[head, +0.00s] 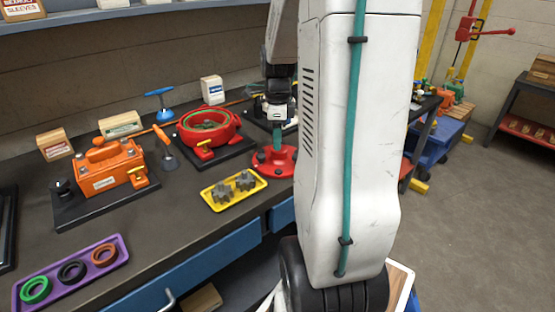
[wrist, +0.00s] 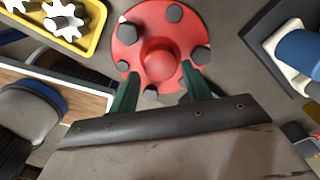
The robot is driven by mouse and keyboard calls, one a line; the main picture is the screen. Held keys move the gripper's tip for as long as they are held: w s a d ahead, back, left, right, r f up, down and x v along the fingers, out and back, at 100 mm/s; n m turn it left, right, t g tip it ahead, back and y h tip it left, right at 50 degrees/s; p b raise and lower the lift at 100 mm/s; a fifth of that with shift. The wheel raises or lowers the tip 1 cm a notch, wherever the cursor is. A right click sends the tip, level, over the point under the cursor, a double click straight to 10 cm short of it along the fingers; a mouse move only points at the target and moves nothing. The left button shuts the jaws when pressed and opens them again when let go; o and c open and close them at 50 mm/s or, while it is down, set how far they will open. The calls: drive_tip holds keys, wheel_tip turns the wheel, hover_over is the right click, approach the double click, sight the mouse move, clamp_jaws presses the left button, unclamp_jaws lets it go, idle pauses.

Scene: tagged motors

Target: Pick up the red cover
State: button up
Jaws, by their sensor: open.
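The red cover (head: 265,163) is a round red disc lying on the dark workbench, right of the yellow tray. In the wrist view the red cover (wrist: 128,52) shows a raised round boss in the middle and several dark bolt heads around its rim. My gripper (head: 277,143) points down over it in the head view and hides part of it. In the wrist view my gripper (wrist: 160,72) is open, with its two green fingers apart on either side of the boss and overlapping the near rim. Nothing is held. Whether the fingers touch the cover cannot be told.
The yellow tray (head: 209,200) with grey gears sits close left of the cover. Behind are a red round housing (head: 222,142) and an orange housing (head: 108,172) on dark plates. A purple tray (head: 95,286) holds rings. The bench's front edge is close to the cover.

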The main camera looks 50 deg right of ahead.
sight(279, 156)
drive_tip(key=f, duration=0.5)
drive_tip(key=shift+s+d, duration=0.15)
drive_tip(key=shift+s, duration=0.05)
clamp_jaws()
drive_tip(key=shift+r, duration=0.1)
